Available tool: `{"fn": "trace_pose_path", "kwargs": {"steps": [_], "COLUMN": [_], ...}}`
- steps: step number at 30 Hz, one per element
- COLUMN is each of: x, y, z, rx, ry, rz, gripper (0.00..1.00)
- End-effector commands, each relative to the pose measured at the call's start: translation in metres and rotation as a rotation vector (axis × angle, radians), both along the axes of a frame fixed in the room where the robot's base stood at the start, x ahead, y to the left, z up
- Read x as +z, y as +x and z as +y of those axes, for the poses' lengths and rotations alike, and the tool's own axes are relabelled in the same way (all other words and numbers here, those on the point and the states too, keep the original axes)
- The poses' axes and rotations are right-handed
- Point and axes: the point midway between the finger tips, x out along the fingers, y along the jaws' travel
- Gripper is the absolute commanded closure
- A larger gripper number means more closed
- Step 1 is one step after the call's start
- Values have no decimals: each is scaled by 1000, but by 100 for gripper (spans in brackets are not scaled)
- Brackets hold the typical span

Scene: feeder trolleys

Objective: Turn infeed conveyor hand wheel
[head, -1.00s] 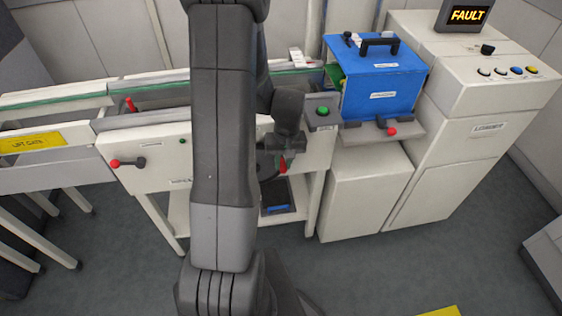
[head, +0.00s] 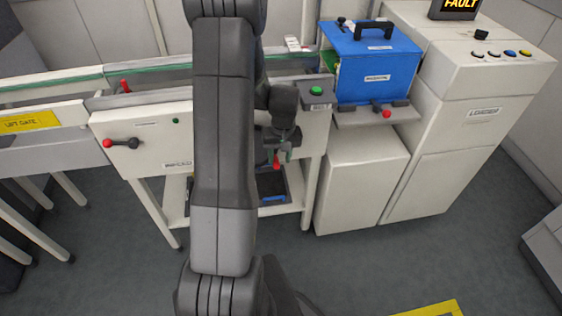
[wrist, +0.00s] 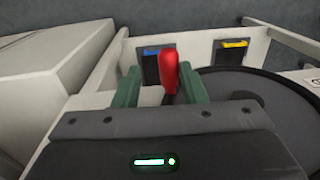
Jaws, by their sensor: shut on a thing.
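The hand wheel (wrist: 245,112) is a dark grey disc at the right of the wrist view, partly cut off behind my gripper. Its upright red handle (wrist: 171,72) stands between the green fingers of my gripper (wrist: 160,88), which is shut on it. In the head view the red handle (head: 277,162) shows just below my gripper (head: 281,150), in front of the white infeed conveyor (head: 180,146). My arm hides most of the wheel there.
A blue box (head: 375,68) sits on a shelf right of the conveyor, beside the white loader cabinet (head: 460,120). A green button (head: 317,90) is above my gripper. A red-knobbed lever (head: 122,143) is on the conveyor's left front. The floor in front is clear.

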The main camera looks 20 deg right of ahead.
Motion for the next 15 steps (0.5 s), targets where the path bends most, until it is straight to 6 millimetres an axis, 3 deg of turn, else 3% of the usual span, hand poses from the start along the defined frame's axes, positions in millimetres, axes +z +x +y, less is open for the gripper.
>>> {"fn": "trace_pose_path", "kwargs": {"steps": [1,15], "x": [-5,-9], "y": [1,4], "z": [-7,-6], "rx": [2,1], "ry": [-12,-10], "rz": [1,6], "gripper": [100,97]}}
